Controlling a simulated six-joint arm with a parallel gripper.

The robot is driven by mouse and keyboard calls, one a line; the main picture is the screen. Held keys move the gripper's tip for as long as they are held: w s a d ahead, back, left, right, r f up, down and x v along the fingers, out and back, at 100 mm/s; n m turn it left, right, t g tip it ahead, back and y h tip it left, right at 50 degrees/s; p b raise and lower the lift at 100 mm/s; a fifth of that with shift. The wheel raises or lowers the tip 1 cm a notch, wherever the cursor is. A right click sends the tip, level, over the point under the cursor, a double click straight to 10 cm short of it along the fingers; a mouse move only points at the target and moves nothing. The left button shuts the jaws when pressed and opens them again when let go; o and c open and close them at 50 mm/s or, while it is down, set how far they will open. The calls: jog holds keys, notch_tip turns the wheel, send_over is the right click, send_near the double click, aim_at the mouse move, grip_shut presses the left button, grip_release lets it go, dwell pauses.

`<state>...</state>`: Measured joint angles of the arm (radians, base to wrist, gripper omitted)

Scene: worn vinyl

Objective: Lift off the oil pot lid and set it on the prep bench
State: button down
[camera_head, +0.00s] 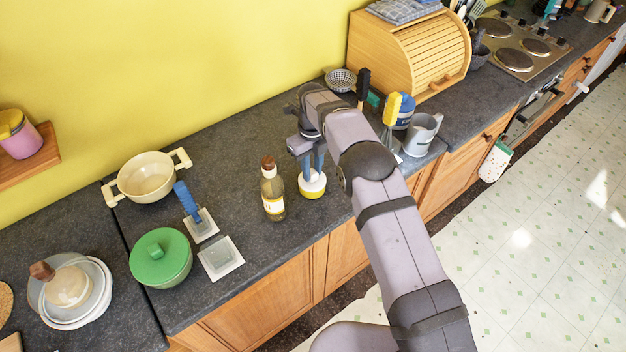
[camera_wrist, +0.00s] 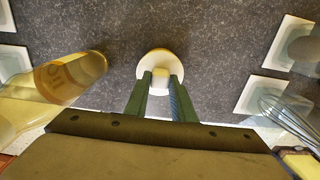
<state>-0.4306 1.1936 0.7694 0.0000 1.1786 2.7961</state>
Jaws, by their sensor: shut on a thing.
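A small white and yellow oil pot (camera_head: 313,193) stands on the dark speckled counter, right of a glass bottle. Its pale lid with a knob shows in the wrist view (camera_wrist: 157,58). My gripper (camera_head: 313,174) points down from above, its two fingers closed on the lid's knob; the fingers also show in the wrist view (camera_wrist: 160,84). The lid appears to sit at the pot's top; I cannot tell whether there is a gap. The dark counter (camera_head: 250,165) is the bench surface around it.
A bottle with a brown cap (camera_head: 272,190) stands close left of the pot. White square dishes (camera_head: 221,258), a green-lidded pot (camera_head: 161,257) and a cream pot (camera_head: 147,177) are farther left. A grey mug (camera_head: 422,134) and upright utensils stand right. The counter behind the bottle is clear.

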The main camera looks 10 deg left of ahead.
jog(key=shift+r, duration=0.45)
dwell(0.5)
jog(key=shift+r+p, duration=1.4)
jog(key=shift+r, duration=0.6)
jog(key=shift+w+d+f+b, duration=0.25)
jog(key=shift+w+d+b, duration=0.1)
jog(key=shift+d, duration=0.15)
jog(key=w+d+f+b, duration=0.1)
jog(key=d+b, duration=0.3)
jog(key=d, duration=0.8)
jog(key=shift+w+f, duration=0.15)
jog(key=shift+f, duration=0.25)
